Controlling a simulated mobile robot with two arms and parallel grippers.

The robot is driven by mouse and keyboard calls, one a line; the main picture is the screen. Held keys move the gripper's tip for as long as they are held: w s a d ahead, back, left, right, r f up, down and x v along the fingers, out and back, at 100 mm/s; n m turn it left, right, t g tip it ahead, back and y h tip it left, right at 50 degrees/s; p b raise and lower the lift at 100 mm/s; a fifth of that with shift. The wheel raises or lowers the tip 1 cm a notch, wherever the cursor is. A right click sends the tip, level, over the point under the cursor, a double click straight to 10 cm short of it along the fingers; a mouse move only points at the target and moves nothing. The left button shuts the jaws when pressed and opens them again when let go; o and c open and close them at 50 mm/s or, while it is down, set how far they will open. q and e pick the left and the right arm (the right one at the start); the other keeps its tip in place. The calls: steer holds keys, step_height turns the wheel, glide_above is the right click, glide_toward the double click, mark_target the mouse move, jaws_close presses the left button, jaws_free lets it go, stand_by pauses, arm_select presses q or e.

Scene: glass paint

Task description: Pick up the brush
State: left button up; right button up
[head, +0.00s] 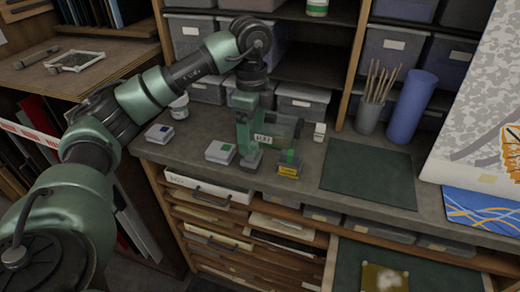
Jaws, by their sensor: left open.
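Several thin brushes (378,80) stand upright in a grey cup (369,115) at the back of the worktop, right of centre. My left gripper (270,160) points down over the front part of the worktop, left of the cup and clear of the brushes. Its fingers are apart, and I see no brush between them. A small yellow-labelled item (289,170) shows at its right fingertip; whether they touch I cannot tell. My right gripper is not in the head view.
A blue cylinder (412,107) stands right of the cup. A dark green mat (370,172) lies in front of it. A white bottle (319,132) stands near my gripper. An open drawer (345,262) juts out below.

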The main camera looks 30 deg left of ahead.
mark_target(252, 155)
arm_select(q)
steer(key=f+p, duration=0.1)
steer(key=f, duration=0.2)
steer(key=shift+s+a+f+p, duration=0.1)
steer(key=shift+s+f+p, duration=0.15)
steer(key=shift+s+p, duration=0.1)
steer(key=f, duration=0.1)
steer(key=f+p, duration=0.1)
steer(key=f, duration=0.1)
steer(key=shift+w+f, duration=0.2)
steer(key=shift+f, duration=0.25)
steer(key=c, duration=1.4)
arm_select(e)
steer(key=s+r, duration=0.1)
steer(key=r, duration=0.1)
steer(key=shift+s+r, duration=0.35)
